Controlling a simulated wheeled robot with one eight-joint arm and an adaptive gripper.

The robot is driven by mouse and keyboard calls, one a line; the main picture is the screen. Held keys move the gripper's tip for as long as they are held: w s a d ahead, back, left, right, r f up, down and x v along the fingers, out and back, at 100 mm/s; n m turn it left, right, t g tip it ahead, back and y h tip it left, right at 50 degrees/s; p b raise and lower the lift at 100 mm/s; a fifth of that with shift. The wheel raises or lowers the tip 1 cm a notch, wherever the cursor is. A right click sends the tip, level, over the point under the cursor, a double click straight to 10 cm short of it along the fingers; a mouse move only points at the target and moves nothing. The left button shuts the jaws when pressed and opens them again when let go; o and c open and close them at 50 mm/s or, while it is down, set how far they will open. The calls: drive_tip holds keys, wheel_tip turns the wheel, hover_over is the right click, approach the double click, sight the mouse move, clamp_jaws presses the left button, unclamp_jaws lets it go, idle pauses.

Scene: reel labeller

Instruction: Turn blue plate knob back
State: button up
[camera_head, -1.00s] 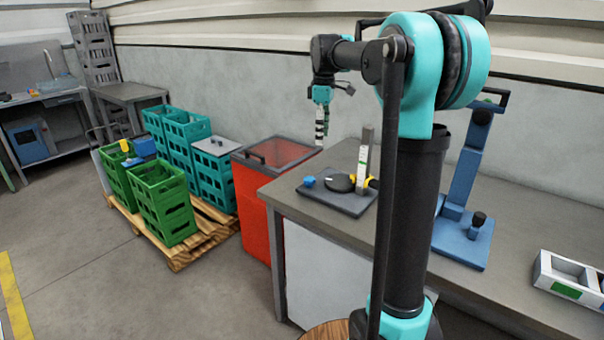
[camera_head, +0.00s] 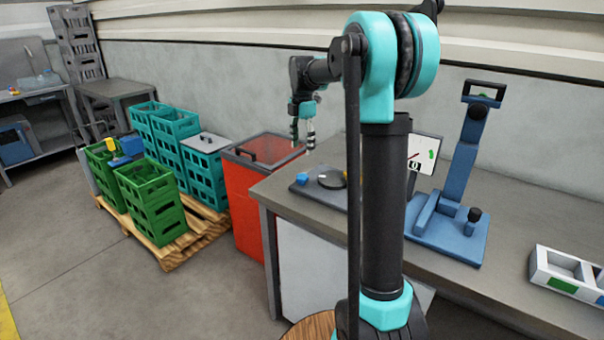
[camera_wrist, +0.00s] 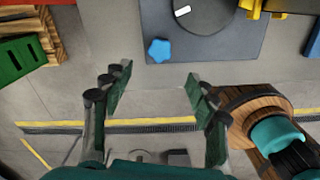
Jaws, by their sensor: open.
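A blue star-shaped knob (camera_wrist: 158,50) sits near the corner of a dark grey plate (camera_wrist: 212,46) in the wrist view. Beside it is a black disc (camera_wrist: 205,10) with a white mark. In the head view the blue knob (camera_head: 302,177) is at the plate's left end on the bench. My gripper (camera_head: 303,135) hangs above the knob, apart from it. In the wrist view my gripper (camera_wrist: 155,85) is open and empty, with the knob ahead, between the lines of its fingers. A separate blue stand (camera_head: 445,228) carries a black knob (camera_head: 474,214) on its base.
The grey bench (camera_head: 510,225) holds a white divided tray (camera_head: 567,277) at right. A white dial panel (camera_head: 425,152) shows behind my arm. A red bin (camera_head: 247,205) stands left of the bench, with green crates (camera_head: 150,200) on a pallet beyond. Yellow parts (camera_wrist: 262,6) edge the plate.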

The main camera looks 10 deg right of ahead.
sight(302, 176)
wheel_tip(302, 176, down, 11)
drive_tip(key=shift+f, duration=0.1)
idle(0.3)
drive_tip(key=c, duration=1.1)
